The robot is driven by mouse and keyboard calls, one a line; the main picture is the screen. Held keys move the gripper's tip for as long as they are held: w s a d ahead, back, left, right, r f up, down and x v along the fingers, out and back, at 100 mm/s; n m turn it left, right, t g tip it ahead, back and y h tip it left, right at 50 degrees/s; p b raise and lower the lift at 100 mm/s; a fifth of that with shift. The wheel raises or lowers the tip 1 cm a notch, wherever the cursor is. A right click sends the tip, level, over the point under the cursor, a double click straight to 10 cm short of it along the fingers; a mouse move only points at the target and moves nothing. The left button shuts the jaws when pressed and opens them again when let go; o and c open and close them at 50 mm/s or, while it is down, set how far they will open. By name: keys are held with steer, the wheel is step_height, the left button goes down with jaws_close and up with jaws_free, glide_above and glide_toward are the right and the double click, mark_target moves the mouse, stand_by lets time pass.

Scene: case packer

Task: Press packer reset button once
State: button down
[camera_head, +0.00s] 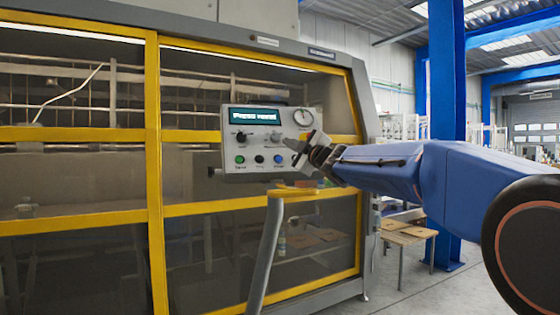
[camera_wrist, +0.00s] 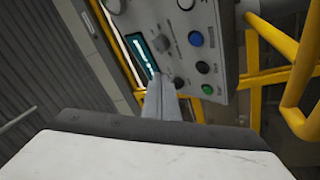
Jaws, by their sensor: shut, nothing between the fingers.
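The packer's grey control panel (camera_head: 230,171) faces me in the head view, with a lit screen (camera_head: 254,116). Its lower row has a green button (camera_head: 240,160), a black button (camera_head: 259,159) and a blue button (camera_head: 278,158); their labels are too small to read surely. My gripper (camera_head: 290,145) is shut and empty, in front of the panel's right part. In the wrist view the fingers (camera_wrist: 162,98) point toward the panel, beside a black knob (camera_wrist: 178,82). The blue button (camera_wrist: 196,39), black button (camera_wrist: 203,67) and green button (camera_wrist: 207,89) are uncovered there. Contact cannot be told.
Two knobs sit under the screen, and a round dial (camera_head: 303,117) is at the panel's upper right.

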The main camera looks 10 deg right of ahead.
steer(key=shift+w+a+f, duration=0.1)
steer(key=shift+w+f, duration=0.65)
steer(key=shift+w, duration=0.5)
steer(key=shift+w+a+f, duration=0.1)
steer(key=shift+w+f, duration=0.6)
steer(key=shift+w, duration=0.6)
steer(key=shift+w+a+f, duration=0.1)
steer(key=shift+w+f, duration=0.65)
steer(key=shift+w, duration=0.5)
steer(key=shift+w+f, duration=0.1)
steer(key=shift+w, duration=0.05)
steer(key=shift+w+f, duration=0.1)
steer(key=shift+w, duration=0.1)
steer(key=shift+w+f, duration=0.2)
steer(key=shift+w, duration=0.1)
stand_by(0.3)
steer(key=shift+s+r, duration=0.1)
steer(key=shift+s, duration=0.05)
steer(key=shift+s+r, duration=0.3)
steer(key=shift+s, duration=0.2)
stand_by(0.4)
steer(key=shift+s+d+r, duration=0.1)
steer(key=shift+s+r, duration=0.3)
steer(key=shift+s, duration=0.35)
steer(key=shift+s+r, duration=0.45)
steer(key=shift+s, duration=0.25)
steer(key=shift+s+d+r, duration=0.1)
steer(key=shift+s+r, duration=0.3)
steer(key=shift+s, duration=0.35)
